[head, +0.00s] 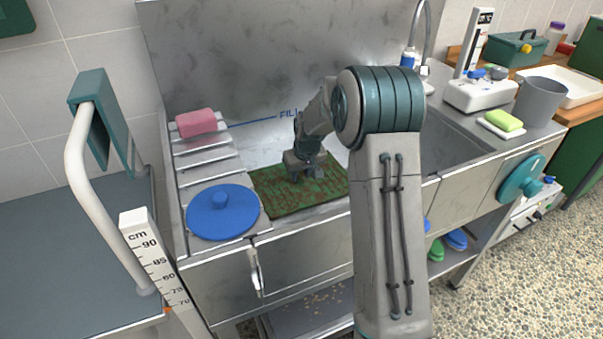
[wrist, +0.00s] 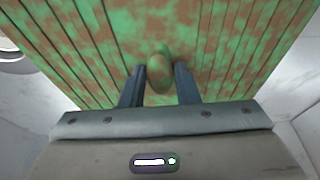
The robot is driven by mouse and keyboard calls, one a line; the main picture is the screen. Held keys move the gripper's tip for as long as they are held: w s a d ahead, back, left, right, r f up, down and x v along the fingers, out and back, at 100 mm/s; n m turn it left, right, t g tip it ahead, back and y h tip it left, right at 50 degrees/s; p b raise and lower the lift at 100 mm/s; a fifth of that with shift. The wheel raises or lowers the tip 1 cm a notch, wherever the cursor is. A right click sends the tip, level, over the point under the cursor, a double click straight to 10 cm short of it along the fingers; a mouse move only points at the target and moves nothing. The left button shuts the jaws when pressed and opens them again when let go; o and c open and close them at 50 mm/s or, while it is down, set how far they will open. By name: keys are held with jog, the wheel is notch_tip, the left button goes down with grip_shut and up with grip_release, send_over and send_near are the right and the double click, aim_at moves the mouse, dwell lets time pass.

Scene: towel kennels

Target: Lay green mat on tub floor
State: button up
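The green mat (head: 270,192) is a slatted board with rust-brown patches. It lies level within the opening of the steel tub (head: 255,135); I cannot tell whether it touches the tub floor, which it hides. In the wrist view the mat (wrist: 225,45) fills the upper picture, with a rounded knob (wrist: 160,72) in its middle. My gripper (head: 305,178) points down at the mat's middle.
A blue round lid (head: 222,212) and a pink sponge (head: 196,122) lie on the slatted drainboard left of the tub. A tap (head: 425,30) rises behind. A green soap (head: 503,120) and grey bucket (head: 540,102) stand at right. A white rail (head: 85,190) rises at left.

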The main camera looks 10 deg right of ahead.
jog(key=shift+o, duration=1)
jog(key=shift+r, duration=0.1)
jog(key=shift+r, duration=0.25)
jog(key=p+v, duration=0.2)
jog(key=v, duration=0.9)
jog(key=shift+r, duration=0.25)
jog(key=shift+s, duration=0.2)
dwell(0.6)
